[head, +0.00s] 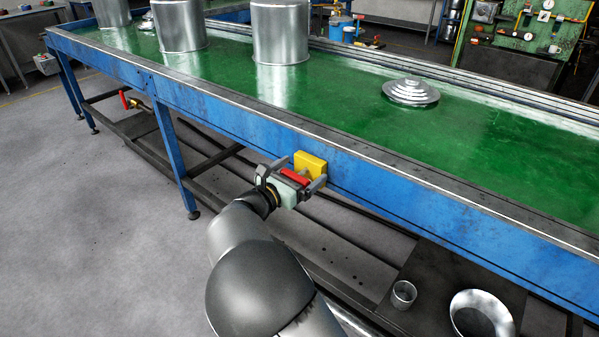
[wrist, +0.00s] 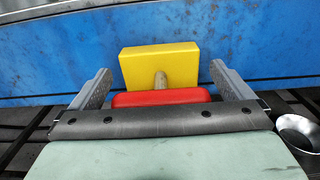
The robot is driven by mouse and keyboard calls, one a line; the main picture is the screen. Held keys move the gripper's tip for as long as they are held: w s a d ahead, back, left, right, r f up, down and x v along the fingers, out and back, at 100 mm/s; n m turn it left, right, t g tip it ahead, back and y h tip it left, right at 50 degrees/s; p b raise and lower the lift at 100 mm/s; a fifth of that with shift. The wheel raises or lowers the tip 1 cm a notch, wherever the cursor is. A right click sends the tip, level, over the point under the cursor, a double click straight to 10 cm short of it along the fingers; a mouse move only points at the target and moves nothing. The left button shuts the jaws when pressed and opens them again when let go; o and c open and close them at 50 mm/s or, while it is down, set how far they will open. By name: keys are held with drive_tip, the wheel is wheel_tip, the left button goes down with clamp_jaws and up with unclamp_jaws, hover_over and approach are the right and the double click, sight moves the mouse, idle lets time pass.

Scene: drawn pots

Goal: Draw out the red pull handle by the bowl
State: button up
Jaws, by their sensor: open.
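The red pull handle (wrist: 160,98) is a short bar on a pale stem in front of a yellow block (wrist: 160,66) on the blue side of the table. In the head view the handle (head: 296,177) and the yellow block (head: 310,164) sit at the middle of the table's side. My gripper (head: 303,172) is open, with one finger on each side of the handle. In the wrist view both fingers of my gripper (wrist: 168,88) stand apart from the handle's ends. A shiny bowl (head: 482,314) rests on the lower shelf at the bottom right.
A small metal cup (head: 404,293) stands left of the bowl on a dark board. The blue table side (head: 400,212) runs close behind the fingers. Metal pots (head: 280,35) and a stepped lid (head: 411,91) are on the green tabletop. Another red handle (head: 124,99) is at the far left.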

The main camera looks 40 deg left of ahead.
drive_tip(key=c, duration=1.3)
drive_tip(key=shift+s+a+r+p, duration=0.15)
drive_tip(key=shift+s+p, duration=0.25)
drive_tip(key=shift+s, duration=0.7)
drive_tip(key=shift+s+f, duration=0.2)
drive_tip(key=shift+s, duration=0.1)
drive_tip(key=o, duration=1.3)
drive_tip(key=s+a, duration=0.1)
drive_tip(key=s, duration=1.6)
drive_tip(key=shift+s+a, duration=0.15)
drive_tip(key=shift+s, duration=0.1)
drive_tip(key=shift+p, duration=0.3)
